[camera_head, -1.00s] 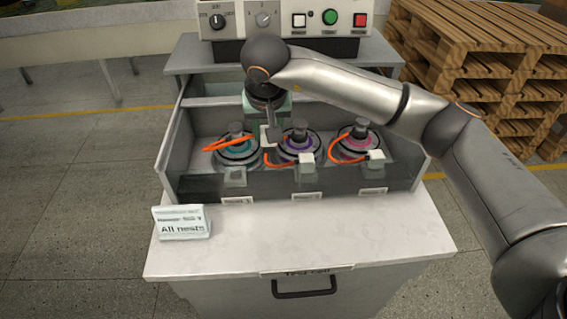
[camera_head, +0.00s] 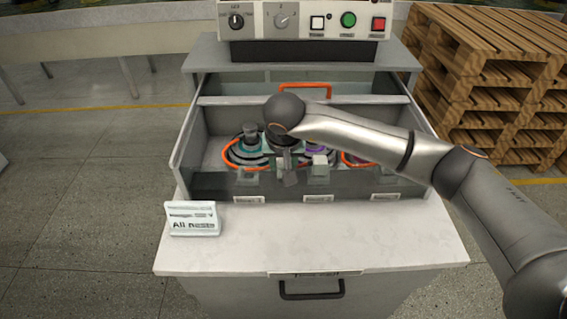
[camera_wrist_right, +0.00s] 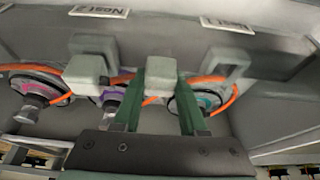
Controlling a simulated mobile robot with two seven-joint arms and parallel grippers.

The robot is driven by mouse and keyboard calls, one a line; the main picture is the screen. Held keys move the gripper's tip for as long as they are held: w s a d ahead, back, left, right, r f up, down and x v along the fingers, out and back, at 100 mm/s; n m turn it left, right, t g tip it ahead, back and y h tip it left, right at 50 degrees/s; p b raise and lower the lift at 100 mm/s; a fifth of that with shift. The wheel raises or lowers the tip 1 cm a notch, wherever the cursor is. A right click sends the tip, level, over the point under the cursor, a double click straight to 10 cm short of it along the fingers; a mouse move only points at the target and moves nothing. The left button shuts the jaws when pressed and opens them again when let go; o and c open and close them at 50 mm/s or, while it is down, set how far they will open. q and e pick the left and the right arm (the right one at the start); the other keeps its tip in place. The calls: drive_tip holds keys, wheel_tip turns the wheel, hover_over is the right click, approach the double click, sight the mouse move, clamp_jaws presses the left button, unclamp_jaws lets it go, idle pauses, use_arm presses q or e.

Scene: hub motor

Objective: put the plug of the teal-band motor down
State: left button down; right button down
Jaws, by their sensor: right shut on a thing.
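The teal-band motor (camera_head: 249,150) sits upright in the left nest of the open drawer, and at right in the right wrist view (camera_wrist_right: 206,101). Its orange cable (camera_head: 228,157) loops around it. My right gripper (camera_head: 288,178) points down between the teal-band and purple-band motors. In the right wrist view its green fingers (camera_wrist_right: 160,84) are shut on a pale block-shaped plug (camera_wrist_right: 160,67). The plug is mostly hidden in the head view. A grey bracket (camera_wrist_right: 226,64) stands beside the held plug, apart from it. My left gripper is not in view.
The purple-band motor (camera_head: 320,148) and its white plug (camera_head: 319,166) are close on the right. The pink-band motor (camera_wrist_right: 38,88) is farther along, partly hidden by my arm in the head view. The drawer front (camera_head: 215,186) is near. A sign (camera_head: 193,219) stands on the worktop.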

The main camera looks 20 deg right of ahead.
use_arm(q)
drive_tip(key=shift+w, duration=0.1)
use_arm(e)
drive_tip(key=shift+c, duration=2.2)
unclamp_jaws()
drive_tip(key=shift+f, duration=0.1)
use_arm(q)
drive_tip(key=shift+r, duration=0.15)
use_arm(e)
drive_tip(key=shift+r+p, duration=0.3)
drive_tip(key=shift+r, duration=0.05)
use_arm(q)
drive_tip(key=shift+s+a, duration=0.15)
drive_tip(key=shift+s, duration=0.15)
use_arm(e)
drive_tip(key=v, duration=1.1)
drive_tip(key=shift+s+r, duration=0.25)
drive_tip(key=shift+r, duration=0.05)
